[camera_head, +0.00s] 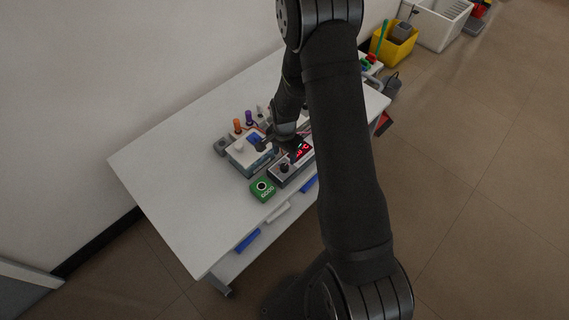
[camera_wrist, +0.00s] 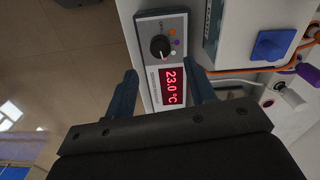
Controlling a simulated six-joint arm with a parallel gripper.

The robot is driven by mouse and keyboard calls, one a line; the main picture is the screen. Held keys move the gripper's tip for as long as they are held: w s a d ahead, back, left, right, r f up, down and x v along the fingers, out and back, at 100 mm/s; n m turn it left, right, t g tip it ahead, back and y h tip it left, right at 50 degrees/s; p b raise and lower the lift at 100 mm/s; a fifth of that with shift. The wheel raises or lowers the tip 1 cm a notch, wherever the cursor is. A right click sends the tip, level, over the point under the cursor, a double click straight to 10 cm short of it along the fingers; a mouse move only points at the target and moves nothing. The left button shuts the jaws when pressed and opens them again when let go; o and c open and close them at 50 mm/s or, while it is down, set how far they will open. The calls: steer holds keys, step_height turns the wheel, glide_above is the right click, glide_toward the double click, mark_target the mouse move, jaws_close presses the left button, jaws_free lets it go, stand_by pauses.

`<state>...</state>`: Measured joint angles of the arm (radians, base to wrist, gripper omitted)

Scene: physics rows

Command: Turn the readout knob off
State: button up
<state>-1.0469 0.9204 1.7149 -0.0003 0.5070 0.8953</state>
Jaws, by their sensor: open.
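The readout box (camera_wrist: 150,55) is a grey-fronted case with a lit red display (camera_wrist: 173,86) reading 23.0 °C. Its black readout knob (camera_wrist: 160,46) has a white pointer mark and small coloured dots beside it. In the head view the knob (camera_head: 284,167) sits at the near-left end of the box, and the red display (camera_head: 303,150) is lit. My gripper (camera_wrist: 160,84) is open and empty in the wrist view, its two fingers apart on either side of the display end. The knob is beyond the fingertips, apart from them. In the head view my arm hides part of the box.
A green device (camera_head: 262,189) sits near the table's front edge. The left part of the white table (camera_head: 170,165) is clear.

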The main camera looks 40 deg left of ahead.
mark_target(284, 166)
step_height(284, 166, down, 7)
steer(key=shift+r, duration=0.15)
stand_by(0.4)
steer(key=c, duration=1)
